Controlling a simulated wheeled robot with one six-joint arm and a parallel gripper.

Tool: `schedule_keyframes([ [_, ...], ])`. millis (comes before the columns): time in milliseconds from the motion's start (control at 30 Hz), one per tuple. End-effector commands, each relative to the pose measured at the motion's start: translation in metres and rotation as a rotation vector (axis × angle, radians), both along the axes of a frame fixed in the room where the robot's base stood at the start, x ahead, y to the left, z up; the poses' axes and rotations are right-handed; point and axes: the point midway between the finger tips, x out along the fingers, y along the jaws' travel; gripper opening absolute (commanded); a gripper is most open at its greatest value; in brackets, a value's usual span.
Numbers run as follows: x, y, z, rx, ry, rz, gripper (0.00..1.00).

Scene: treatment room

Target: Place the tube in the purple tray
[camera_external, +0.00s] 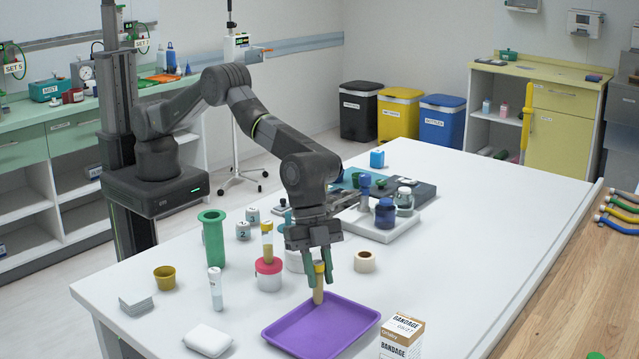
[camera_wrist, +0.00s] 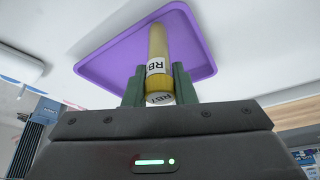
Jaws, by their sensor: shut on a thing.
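The purple tray (camera_external: 282,333) lies flat near the front of the white table. My gripper (camera_external: 319,268) is shut on a tube (camera_external: 318,290) with a yellow cap and tan body. The tube hangs nearly upright over the back part of the tray. In the wrist view the tube (camera_wrist: 158,45) sits between the green fingers (camera_wrist: 158,88), with a white label reading "RBT", and the purple tray (camera_wrist: 105,60) is behind it. I cannot tell whether the tube's lower end touches the tray.
A bandage box (camera_external: 402,337) stands right of the tray and a white pad (camera_external: 208,340) lies to its left. A similar tube (camera_external: 267,240) stands on a red-lidded jar (camera_external: 268,274) behind. A tape roll (camera_external: 365,262) is nearby.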

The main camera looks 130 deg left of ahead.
Motion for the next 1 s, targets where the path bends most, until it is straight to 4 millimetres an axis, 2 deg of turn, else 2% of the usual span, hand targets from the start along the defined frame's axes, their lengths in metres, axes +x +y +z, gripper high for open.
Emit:
schedule_keyframes([
  [500, 0.000, 0.000, -0.013, 0.000, 0.000, 0.000, 0.02],
  [533, 0.000, 0.000, -0.012, 0.000, 0.000, 0.000, 0.28],
  [633, 0.000, 0.000, -0.011, 0.000, 0.000, 0.000, 0.46],
  [1000, 0.000, 0.000, -0.006, 0.000, 0.000, 0.001, 0.46],
])
